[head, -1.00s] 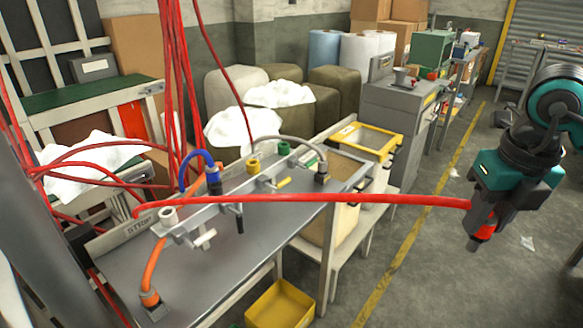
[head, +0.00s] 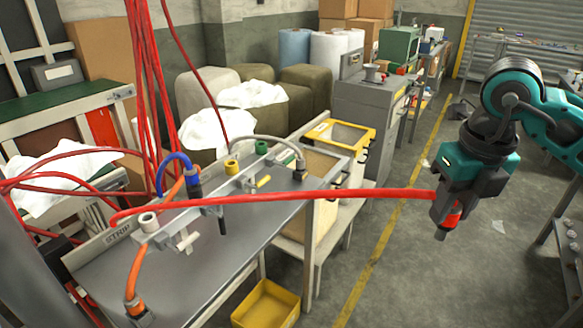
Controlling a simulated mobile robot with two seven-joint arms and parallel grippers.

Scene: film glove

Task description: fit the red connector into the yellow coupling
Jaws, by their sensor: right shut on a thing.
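The yellow coupling (head: 231,167) stands on the metal rail (head: 185,217) over the grey bench, between the white coupling (head: 149,222) and the green coupling (head: 261,147). Its top looks empty. My right gripper (head: 446,213) is shut on the red connector (head: 453,217), which points downward with its dark tip showing below the fingers. The gripper is over the floor, well to the right of the bench and apart from the coupling. A red hose (head: 300,194) runs from the gripper leftward across the front of the rail. My left gripper is not in view.
A blue hose (head: 172,160) and a grey hose (head: 275,141) arch near the rail. An orange hose's connector (head: 140,312) is at the bench's front. Red hoses (head: 152,80) hang at left. A yellow bin (head: 265,305) sits below. Open floor lies right of the bench.

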